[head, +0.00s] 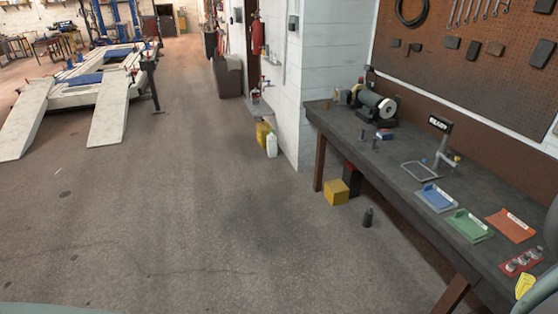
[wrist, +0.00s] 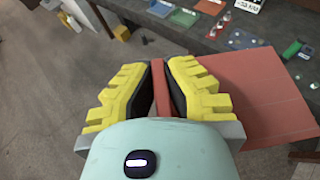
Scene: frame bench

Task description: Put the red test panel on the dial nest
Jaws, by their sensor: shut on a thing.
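My gripper (wrist: 160,75) is shut on the red test panel (wrist: 255,95) in the wrist view. Its yellow fingers with black pads pinch a narrow red strip, and the broad flat sheet reaches out to the right over the bench. In the head view only a yellow bit of my gripper (head: 524,286) shows at the lower right; I cannot make out the panel there. I cannot tell for sure which fixture is the dial nest. A grey stand (head: 443,148) with a small sign on top and a flat wire frame at its foot stands on the bench, away from my gripper.
The dark bench (head: 400,185) holds a blue tray (head: 437,198), a green tray (head: 468,226), an orange tray (head: 511,226), a red mat with small grey parts (head: 522,262) and a bench grinder (head: 377,106). A yellow box (head: 336,192) is on the floor. Open floor lies left.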

